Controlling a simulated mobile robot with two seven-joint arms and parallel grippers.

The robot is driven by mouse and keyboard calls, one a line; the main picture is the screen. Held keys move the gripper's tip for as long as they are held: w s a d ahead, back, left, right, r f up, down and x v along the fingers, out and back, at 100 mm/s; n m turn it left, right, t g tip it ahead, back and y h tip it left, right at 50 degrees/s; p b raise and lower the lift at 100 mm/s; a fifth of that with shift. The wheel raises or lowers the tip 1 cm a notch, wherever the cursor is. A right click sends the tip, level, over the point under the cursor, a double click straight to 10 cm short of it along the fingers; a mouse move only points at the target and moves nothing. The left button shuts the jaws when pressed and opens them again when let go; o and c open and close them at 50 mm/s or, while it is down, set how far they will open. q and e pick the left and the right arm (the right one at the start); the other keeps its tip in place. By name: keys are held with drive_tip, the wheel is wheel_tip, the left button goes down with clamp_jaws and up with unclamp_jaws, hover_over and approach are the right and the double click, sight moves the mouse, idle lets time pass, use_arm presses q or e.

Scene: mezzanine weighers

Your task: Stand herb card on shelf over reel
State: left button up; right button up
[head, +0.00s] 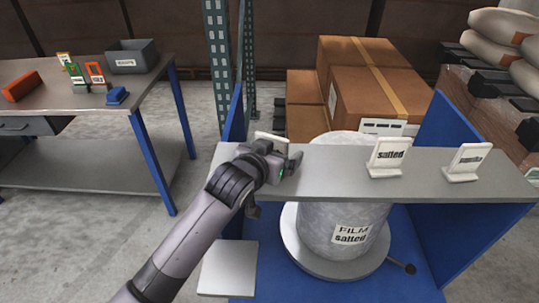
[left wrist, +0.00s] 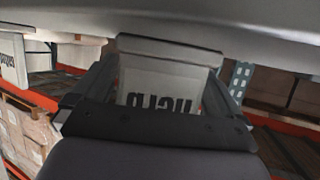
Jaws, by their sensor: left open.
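The herb card (left wrist: 160,90) is a pale card with dark lettering, upside down in the left wrist view. Its wide foot is at or very near the grey shelf (left wrist: 160,18); I cannot tell whether they touch. In the head view the top of a pale card (head: 268,136) shows behind my left gripper (head: 280,160), at the left part of the shelf (head: 330,165). My left gripper is open, its fingers (left wrist: 155,85) on either side of the card. A big grey reel (head: 340,205) labelled "FILM salted" stands under the shelf. My right gripper is out of view.
A "salted" card (head: 388,158) and another card (head: 466,161) stand farther right on the shelf. Blue side panels (head: 446,122) rise at the shelf's ends. Cardboard boxes (head: 375,85) are behind. A metal table (head: 70,105) with several small items stands at left.

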use_arm(q)
drive_tip(key=v, duration=1.2)
drive_tip(key=shift+r, duration=0.2)
drive_tip(key=shift+f, duration=0.1)
drive_tip(key=s+a+f+n+g+y, duration=0.1)
drive_tip(key=s+a+f+g+y, duration=0.25)
drive_tip(key=s+a+f, duration=0.65)
drive_tip(key=s+a+f+n+g+y, duration=0.2)
drive_tip(key=s+a+f+g, duration=0.45)
drive_tip(key=s, duration=0.65)
drive_tip(key=w+d+f+t+h, duration=0.1)
drive_tip(key=w+f+t+h, duration=0.1)
drive_tip(key=w+f+t, duration=0.3)
wheel_tip(320, 180, down, 5)
drive_tip(key=t, duration=0.2)
drive_tip(key=shift+w+r+m+t, duration=0.15)
drive_tip(key=shift+w+m+t, duration=0.2)
drive_tip(key=shift+m+t, duration=0.05)
